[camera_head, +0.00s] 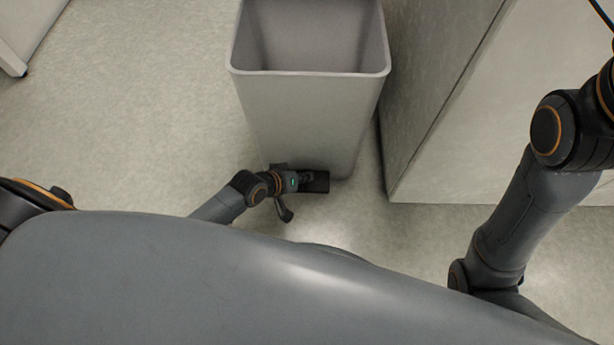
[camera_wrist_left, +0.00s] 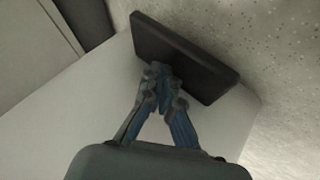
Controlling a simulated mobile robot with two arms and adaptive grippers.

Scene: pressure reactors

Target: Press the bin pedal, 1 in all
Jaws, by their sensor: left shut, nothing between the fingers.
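The bin (camera_head: 310,115) is a tall light grey box with an open top, and its empty-looking inside shows in the head view. Its pedal (camera_head: 321,183) is a small black plate at the foot of the bin's near side. The pedal (camera_wrist_left: 185,57) is large in the left wrist view. My left gripper (camera_head: 307,178) is down at the pedal, shut and empty. In the left wrist view its fingertips (camera_wrist_left: 160,72) overlap the pedal's edge; I cannot tell whether they press it. My right gripper is out of view.
A pale cabinet (camera_head: 475,110) stands close to the right of the bin. Part of another pale piece of furniture (camera_head: 25,30) shows at the top left. The speckled floor (camera_head: 140,110) left of the bin is clear. My right arm is at the right edge.

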